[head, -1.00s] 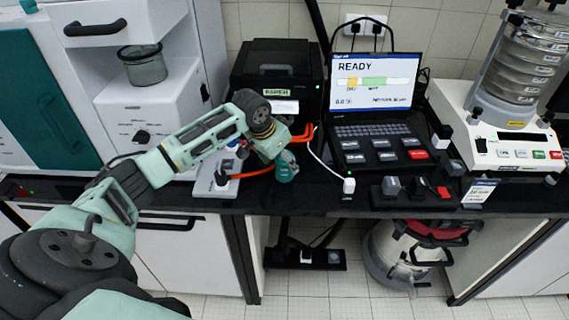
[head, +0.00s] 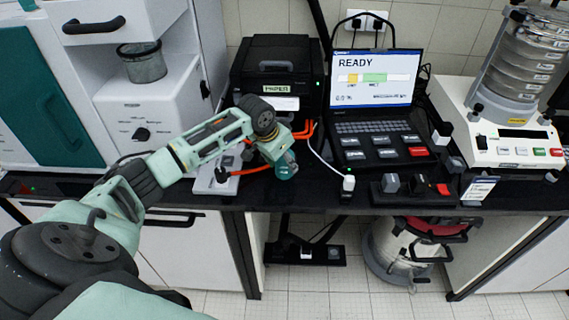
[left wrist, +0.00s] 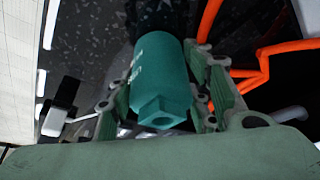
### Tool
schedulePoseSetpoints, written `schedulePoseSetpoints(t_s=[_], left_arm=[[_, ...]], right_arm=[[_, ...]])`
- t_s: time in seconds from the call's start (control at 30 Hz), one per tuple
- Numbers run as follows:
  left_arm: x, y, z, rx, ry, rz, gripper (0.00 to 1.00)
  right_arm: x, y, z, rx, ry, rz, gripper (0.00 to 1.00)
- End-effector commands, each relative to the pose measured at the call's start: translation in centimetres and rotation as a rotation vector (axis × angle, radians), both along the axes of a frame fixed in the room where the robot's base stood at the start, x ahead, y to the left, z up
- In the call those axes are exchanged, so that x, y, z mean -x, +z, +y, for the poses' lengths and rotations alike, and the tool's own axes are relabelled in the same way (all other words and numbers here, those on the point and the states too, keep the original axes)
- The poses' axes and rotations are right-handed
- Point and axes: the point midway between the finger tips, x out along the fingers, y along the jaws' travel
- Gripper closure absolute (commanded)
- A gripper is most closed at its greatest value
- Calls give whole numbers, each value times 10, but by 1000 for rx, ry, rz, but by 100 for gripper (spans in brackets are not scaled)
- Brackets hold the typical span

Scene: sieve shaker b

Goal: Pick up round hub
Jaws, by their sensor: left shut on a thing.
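The round hub (left wrist: 160,80) is a teal cylinder with pale lettering and a hexagonal end with a hole, filling the middle of the left wrist view. In the head view the teal hub (head: 286,166) shows at the end of my left arm, above the black bench top. My left gripper (left wrist: 163,97) is shut on the hub, with a finger on either side of it. The head view shows this gripper (head: 283,156) from above, its fingers partly hidden. I cannot tell whether the hub touches the bench. My right gripper is not in view.
A power strip (head: 217,178) with orange cables lies left of the hub. A black printer (head: 277,75) stands behind, a laptop (head: 375,80) to the right. A white plug (head: 348,184) and small blocks (head: 391,184) sit near the bench's front edge. A sieve shaker (head: 512,150) is far right.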

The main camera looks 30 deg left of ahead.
Motion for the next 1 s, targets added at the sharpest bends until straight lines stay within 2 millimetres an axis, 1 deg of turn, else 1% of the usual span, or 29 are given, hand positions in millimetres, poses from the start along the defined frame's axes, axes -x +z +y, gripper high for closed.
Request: schedulePoseSetpoints(t_s=[0.03, 0.1, 0.13, 0.37, 0.47, 0.57, 0.67, 0.73, 0.8, 1.0], left_arm=[[0, 1, 0, 0, 0, -2, 85], [-1, 1, 0, 0, 0, -2, 91], [-1, 2, 0, 1, 0, -5, 92], [-1, 3, 0, 1, 0, -5, 92], [-2, 6, 0, 1, 0, -7, 92], [-2, 14, 0, 2, 0, -8, 92], [-3, 29, 0, 1, 0, -10, 92], [-3, 43, 0, 0, 0, -11, 92], [-1, 50, -19, 3, -7, -8, 92], [3, 79, -65, 3, -7, -10, 92]], right_arm=[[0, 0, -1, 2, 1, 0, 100], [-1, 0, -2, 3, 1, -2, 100], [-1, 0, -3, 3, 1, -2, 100], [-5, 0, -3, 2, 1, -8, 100], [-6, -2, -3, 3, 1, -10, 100], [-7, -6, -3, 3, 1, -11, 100], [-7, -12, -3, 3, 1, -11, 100], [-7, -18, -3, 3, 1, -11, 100], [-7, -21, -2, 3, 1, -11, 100], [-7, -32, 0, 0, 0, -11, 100]])
